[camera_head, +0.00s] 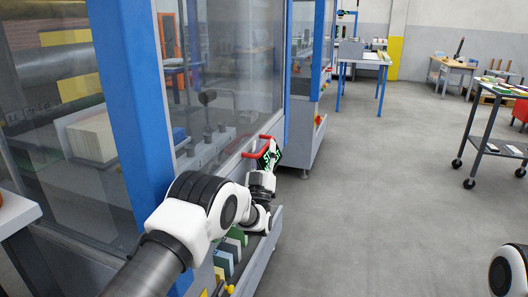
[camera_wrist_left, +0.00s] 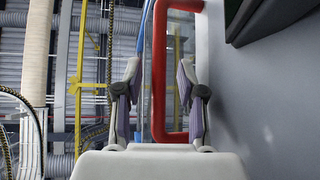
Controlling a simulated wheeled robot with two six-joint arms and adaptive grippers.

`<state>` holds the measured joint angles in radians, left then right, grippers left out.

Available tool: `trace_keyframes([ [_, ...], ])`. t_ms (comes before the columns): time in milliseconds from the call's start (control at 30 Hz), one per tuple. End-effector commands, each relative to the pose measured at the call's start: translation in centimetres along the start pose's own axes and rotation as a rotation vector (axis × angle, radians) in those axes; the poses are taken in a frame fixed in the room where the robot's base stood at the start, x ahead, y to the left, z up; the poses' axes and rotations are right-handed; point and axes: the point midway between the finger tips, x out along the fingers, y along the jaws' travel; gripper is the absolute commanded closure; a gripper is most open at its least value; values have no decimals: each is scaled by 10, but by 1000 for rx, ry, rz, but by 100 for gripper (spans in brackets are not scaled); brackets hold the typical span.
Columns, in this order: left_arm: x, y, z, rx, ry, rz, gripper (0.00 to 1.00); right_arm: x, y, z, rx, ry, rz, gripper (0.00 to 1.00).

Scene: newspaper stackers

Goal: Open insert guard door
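The insert guard door (camera_head: 235,60) is a large clear panel in a grey frame, to the right of a blue post. It looks closed in the head view. A red bar handle (camera_head: 265,137) is on its lower right part. My left gripper (camera_head: 266,153) is at this handle, which it partly hides. In the left wrist view, the red handle (camera_wrist_left: 157,85) runs between the two fingers of my left gripper (camera_wrist_left: 158,75). The fingers are apart, with a visible gap on both sides of the bar. My right gripper is out of view; only part of my right arm shows at bottom right.
A ledge with several coloured blocks (camera_head: 228,258) lies below the door, beside my left arm. A black wheeled cart (camera_head: 480,140) stands at the right. A blue-legged table (camera_head: 362,62) is farther back. The grey floor (camera_head: 370,190) between machine and cart is clear.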

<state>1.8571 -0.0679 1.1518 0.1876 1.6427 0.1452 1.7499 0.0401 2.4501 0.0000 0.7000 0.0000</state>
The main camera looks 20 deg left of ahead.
Motion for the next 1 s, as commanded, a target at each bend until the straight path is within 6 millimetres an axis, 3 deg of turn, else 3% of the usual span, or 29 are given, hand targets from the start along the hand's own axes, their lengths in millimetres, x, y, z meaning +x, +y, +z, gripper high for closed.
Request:
trace_keyframes([
  [200, 2, 0, 0, 0, -1, 0, 61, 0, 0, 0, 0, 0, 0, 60],
  [333, 2, 0, 0, 0, -1, 0, 100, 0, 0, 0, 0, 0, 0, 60],
  [733, 9, 2, -7, 0, 0, 0, 100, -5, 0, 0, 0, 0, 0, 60],
  [1000, 47, 13, -45, 0, 3, 0, 100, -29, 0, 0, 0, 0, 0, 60],
])
